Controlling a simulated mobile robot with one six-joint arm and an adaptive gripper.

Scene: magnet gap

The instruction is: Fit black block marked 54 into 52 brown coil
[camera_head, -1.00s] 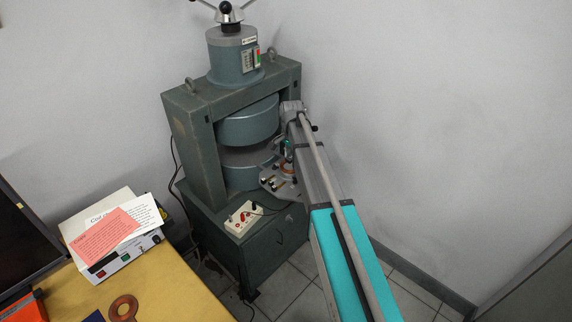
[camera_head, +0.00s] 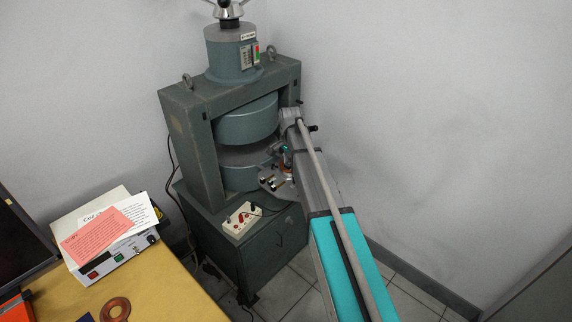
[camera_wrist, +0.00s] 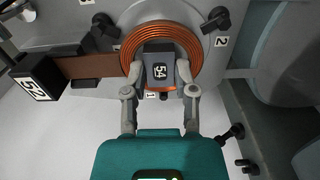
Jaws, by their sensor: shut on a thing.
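The brown coil (camera_wrist: 131,50) is a round copper-coloured winding at the top centre of the wrist view. A brown strip (camera_wrist: 85,67) runs from it left to a black block marked 52 (camera_wrist: 38,78). My gripper (camera_wrist: 162,75) is shut on the black block marked 54 (camera_wrist: 158,58), one finger on each side. The 54 block overlaps the coil's centre and lower part in this view; I cannot tell whether it is inside the opening or in front of it. In the head view my arm hides most of the coil, and my gripper is hard to make out beside the magnet.
Black knobs (camera_wrist: 217,19) and small tags 1 and 2 (camera_wrist: 221,42) sit around the coil on a grey plate. The green magnet (camera_head: 187,140) stands left of my arm. A switch box (camera_head: 241,221) is below it. A yellow table (camera_head: 165,290) is at lower left.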

